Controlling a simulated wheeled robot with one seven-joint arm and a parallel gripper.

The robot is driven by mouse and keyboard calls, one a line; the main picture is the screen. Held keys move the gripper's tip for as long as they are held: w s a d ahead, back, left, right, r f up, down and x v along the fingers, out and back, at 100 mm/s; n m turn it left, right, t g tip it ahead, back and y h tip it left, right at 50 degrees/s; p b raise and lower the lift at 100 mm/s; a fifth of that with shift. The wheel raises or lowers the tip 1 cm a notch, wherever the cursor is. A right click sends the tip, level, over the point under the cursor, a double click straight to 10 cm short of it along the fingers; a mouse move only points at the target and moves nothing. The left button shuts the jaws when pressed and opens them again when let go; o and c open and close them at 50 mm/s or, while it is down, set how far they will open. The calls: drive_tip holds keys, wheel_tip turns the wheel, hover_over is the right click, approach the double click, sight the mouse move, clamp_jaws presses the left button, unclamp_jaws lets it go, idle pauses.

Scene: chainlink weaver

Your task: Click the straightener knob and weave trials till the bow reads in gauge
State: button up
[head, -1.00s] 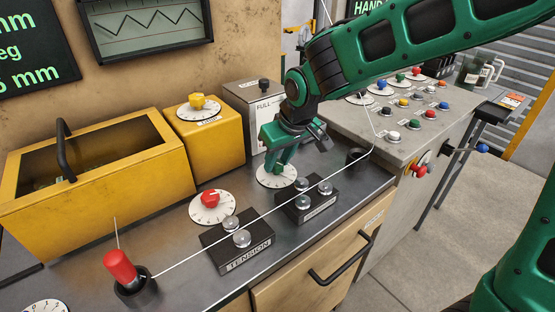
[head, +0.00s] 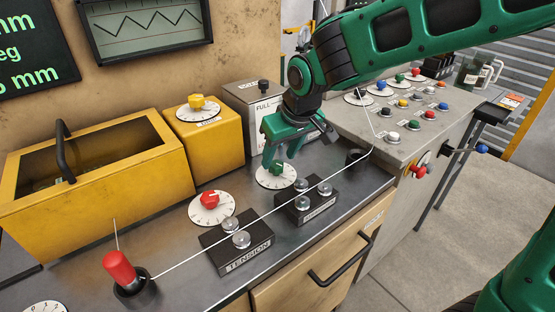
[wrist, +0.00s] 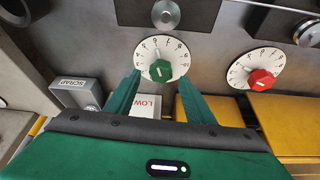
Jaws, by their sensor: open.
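The green knob (head: 276,168) sits on a white numbered dial (head: 290,181), behind the black roller block (head: 310,211) that I take for the straightener. It also shows in the wrist view (wrist: 160,71), ahead of and between my fingers. My gripper (head: 281,152) is open and empty, apart from the knob and just above it. A white wire (head: 196,247) runs from the red-handled post past the TENSION block (head: 238,250) and the roller block. A screen (head: 147,24) shows a zigzag trace.
A red knob (head: 209,199) on its own dial stands left of the green one. A yellow box with a yellow knob (head: 197,101), a grey box (head: 250,98) and a yellow bin (head: 100,190) stand behind. A button console (head: 400,125) is at right.

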drive_tip(key=v, duration=0.8)
drive_tip(key=shift+d, duration=0.15)
drive_tip(key=s+d+f+m+g+h, duration=0.1)
drive_tip(key=s+d+f+m, duration=0.2)
drive_tip(key=d, duration=0.9)
drive_tip(key=s+d+m+g+h, duration=0.1)
drive_tip(key=s+d+m+h, duration=0.2)
drive_tip(key=d, duration=0.9)
drive_tip(key=s+d+f+m+g+y, duration=0.1)
drive_tip(key=s+d+f+m, duration=0.1)
drive_tip(key=s+d, duration=0.3)
drive_tip(key=s+d+f+m+g+y, duration=0.1)
drive_tip(key=s+d+f+m, duration=0.2)
drive_tip(key=s, duration=1)
drive_tip(key=d+m, duration=0.1)
drive_tip(key=d, duration=0.2)
drive_tip(key=shift+s, duration=0.35)
drive_tip(key=shift+f, duration=0.1)
clamp_jaws()
drive_tip(key=shift+w+f, duration=0.25)
drive_tip(key=shift+w, duration=0.4)
